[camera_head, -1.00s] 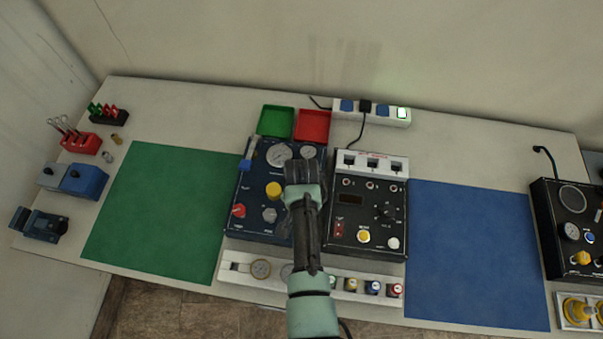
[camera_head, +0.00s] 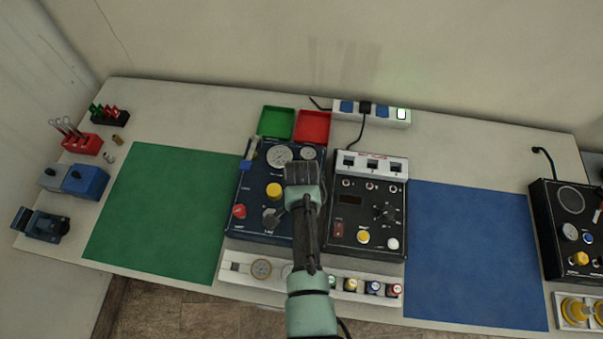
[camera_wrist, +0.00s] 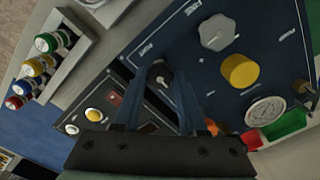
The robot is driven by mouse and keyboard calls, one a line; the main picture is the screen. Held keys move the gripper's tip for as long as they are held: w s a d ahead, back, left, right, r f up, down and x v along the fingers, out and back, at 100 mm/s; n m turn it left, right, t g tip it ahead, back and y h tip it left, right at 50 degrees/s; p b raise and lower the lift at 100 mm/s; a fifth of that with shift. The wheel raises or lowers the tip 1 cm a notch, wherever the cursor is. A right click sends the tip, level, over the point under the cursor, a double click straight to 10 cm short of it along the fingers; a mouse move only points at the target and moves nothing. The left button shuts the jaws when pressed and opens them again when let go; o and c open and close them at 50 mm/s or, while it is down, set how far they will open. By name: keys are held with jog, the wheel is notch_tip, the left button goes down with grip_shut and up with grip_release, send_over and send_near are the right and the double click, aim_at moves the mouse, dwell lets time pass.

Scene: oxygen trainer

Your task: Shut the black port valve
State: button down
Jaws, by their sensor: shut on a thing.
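The blue panel (camera_head: 259,229) lies at the middle of the bench, with gauges and knobs on its face. My gripper (camera_head: 303,172) is over the right side of this panel and hides what is under it. In the wrist view, the fingers of my gripper (camera_wrist: 157,92) reach down on either side of a small dark valve knob (camera_wrist: 160,74) with a pale mark, near the panel's edge. The jaws are shut on this knob, which I take to be the black port valve. Its exact turn is hard to read.
On the blue panel are a yellow knob (camera_head: 274,190), a grey knob (camera_head: 271,218) and a red knob (camera_head: 239,211). A black panel (camera_head: 350,246) stands close on the right. Green (camera_head: 275,121) and red (camera_head: 312,125) trays lie behind. The green mat (camera_head: 150,210) is clear.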

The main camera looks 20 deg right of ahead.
jog(key=shift+w+r, duration=0.1)
jog(key=shift+c, duration=2.3)
grip_release()
notch_tip(320, 180, up, 13)
jog(key=b, duration=0.2)
